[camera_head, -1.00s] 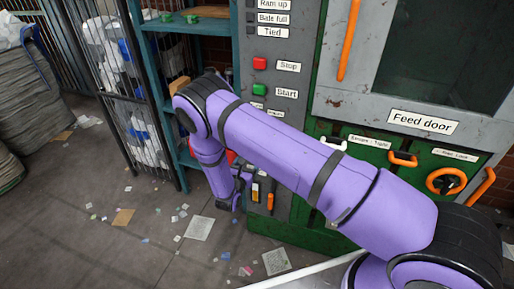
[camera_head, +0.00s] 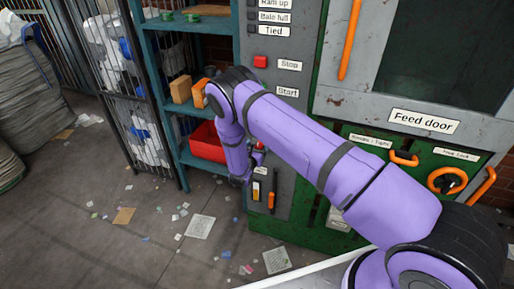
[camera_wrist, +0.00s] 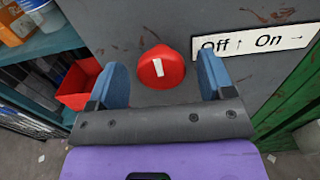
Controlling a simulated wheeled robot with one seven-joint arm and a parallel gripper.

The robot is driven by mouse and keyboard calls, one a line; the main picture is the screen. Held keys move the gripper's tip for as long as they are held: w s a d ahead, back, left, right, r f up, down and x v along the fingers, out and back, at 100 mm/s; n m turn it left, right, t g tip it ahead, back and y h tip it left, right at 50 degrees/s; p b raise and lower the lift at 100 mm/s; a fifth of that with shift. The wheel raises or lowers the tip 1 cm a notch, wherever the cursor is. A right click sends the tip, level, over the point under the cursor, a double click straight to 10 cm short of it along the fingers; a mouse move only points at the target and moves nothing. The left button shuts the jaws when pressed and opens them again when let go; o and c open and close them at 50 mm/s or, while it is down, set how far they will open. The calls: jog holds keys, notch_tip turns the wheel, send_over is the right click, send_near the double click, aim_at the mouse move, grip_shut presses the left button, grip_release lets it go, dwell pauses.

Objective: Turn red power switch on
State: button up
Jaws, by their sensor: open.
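The red power switch (camera_wrist: 161,68) is a round knob on a grey panel, with a white mark pointing roughly up. A label (camera_wrist: 255,42) to its right reads "Off ↑ On →". My gripper (camera_wrist: 163,62) is open in the wrist view, its blue fingers on the left and right of the knob. I cannot tell whether they touch it. In the head view my purple arm reaches down to the panel and hides most of the gripper and switch area.
A red bin (camera_head: 207,143) sits on the teal shelf (camera_head: 150,75) left of the panel. The red stop button (camera_head: 260,62) is above my arm. Scraps litter the floor.

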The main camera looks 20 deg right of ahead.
jog(key=c, duration=0.9)
jog(key=shift+m, duration=0.3)
jog(key=m, duration=0.3)
jog(key=shift+s+m, duration=0.1)
jog(key=shift+m, duration=0.2)
jog(key=m, duration=1.3)
jog(key=shift+s+d+f+m, duration=0.1)
jog(key=shift+d+f+m, duration=0.1)
jog(key=shift+f+m, duration=0.15)
